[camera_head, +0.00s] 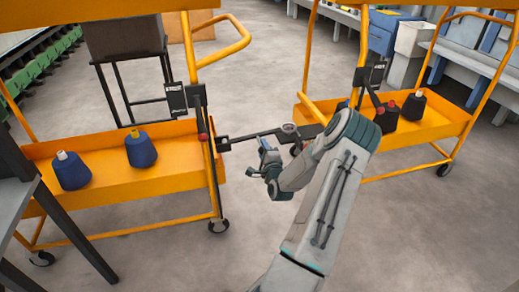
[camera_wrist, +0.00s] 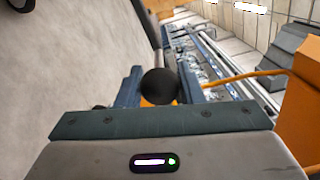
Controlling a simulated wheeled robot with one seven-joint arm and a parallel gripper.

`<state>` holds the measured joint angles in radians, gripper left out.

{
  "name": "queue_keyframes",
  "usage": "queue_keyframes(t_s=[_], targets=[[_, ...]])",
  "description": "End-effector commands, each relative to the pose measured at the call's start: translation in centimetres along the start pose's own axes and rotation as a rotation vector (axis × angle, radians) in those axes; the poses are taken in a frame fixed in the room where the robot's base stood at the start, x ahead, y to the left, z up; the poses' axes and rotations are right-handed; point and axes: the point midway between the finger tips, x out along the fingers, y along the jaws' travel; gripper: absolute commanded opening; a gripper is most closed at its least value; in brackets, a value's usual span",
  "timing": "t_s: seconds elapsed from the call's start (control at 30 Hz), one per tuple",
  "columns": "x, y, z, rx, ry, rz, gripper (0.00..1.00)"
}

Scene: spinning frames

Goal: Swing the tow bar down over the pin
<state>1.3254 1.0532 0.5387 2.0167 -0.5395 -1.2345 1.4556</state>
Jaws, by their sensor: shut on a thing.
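The black tow bar (camera_head: 255,136) reaches from a bracket on the left orange cart toward the right cart and looks roughly level. A grey ring (camera_head: 289,128) shows near its right end, beside a dark coupling block (camera_head: 309,131) on the right cart. I cannot tell whether the ring is around the pin; the pin is not clearly visible. My gripper (camera_head: 264,158) is just below and in front of the bar. In the wrist view, my gripper (camera_wrist: 160,88) is shut on a round black knob (camera_wrist: 160,86), with one finger on each side.
The left cart (camera_head: 110,195) carries blue yarn cones (camera_head: 141,150). The right cart (camera_head: 425,125) carries dark cones (camera_head: 413,106). A grey table (camera_head: 30,190) is at the left edge. The front floor (camera_head: 190,265) is clear.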

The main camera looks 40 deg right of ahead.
Motion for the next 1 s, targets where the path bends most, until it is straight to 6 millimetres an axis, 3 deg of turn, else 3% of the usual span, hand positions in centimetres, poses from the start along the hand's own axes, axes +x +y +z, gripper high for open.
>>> queue_keyframes(t_s=[0.03,0.2,0.23,0.3,0.8,1.0], targets=[[-0.6,1.8,-0.8,0.009,0.018,0.039,0.00],[-0.6,1.8,-0.7,0.008,0.017,0.040,0.00],[-0.6,1.9,-0.7,0.008,0.017,0.040,0.37],[-0.6,1.9,-0.6,0.009,0.016,0.041,0.55],[-0.5,1.5,-0.1,0.005,0.006,0.035,0.55],[-2.6,1.2,-0.1,0.006,0.007,0.037,0.55]])
